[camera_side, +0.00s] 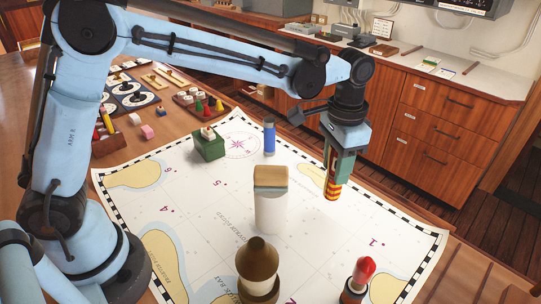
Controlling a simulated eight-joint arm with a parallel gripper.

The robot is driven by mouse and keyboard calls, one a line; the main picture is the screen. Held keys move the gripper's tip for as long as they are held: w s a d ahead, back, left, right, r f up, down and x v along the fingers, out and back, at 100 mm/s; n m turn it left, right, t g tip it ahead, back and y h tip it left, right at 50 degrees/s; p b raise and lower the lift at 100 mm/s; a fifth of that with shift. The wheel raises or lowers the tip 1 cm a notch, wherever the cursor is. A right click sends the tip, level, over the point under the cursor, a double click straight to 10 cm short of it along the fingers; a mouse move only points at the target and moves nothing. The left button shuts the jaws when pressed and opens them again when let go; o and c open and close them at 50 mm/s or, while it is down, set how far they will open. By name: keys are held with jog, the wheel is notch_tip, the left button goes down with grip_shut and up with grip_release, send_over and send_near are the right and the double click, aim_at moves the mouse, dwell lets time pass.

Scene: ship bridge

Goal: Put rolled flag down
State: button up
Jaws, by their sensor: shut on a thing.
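The rolled flag (334,186), striped red and yellow, hangs upright below my gripper (333,165). My gripper is shut on its upper part, which the jaws partly hide. The flag is on the right side of the white sea chart (220,225), right of a white cylinder with a tan block on top (270,208). I cannot tell whether the flag's lower end touches the chart.
A blue bottle (269,138) and a green box (208,145) stand at the chart's back. A brown-topped piece (257,265) and a red-topped piece (357,278) stand at the front. Trays with small pieces (130,95) lie at the back left. The chart's right part is fairly clear.

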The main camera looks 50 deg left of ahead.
jog(key=shift+w+a+f, duration=0.2)
jog(key=shift+w+f, duration=0.05)
jog(key=shift+f, duration=1.95)
jog(key=shift+f, duration=0.15)
jog(key=o, duration=1.1)
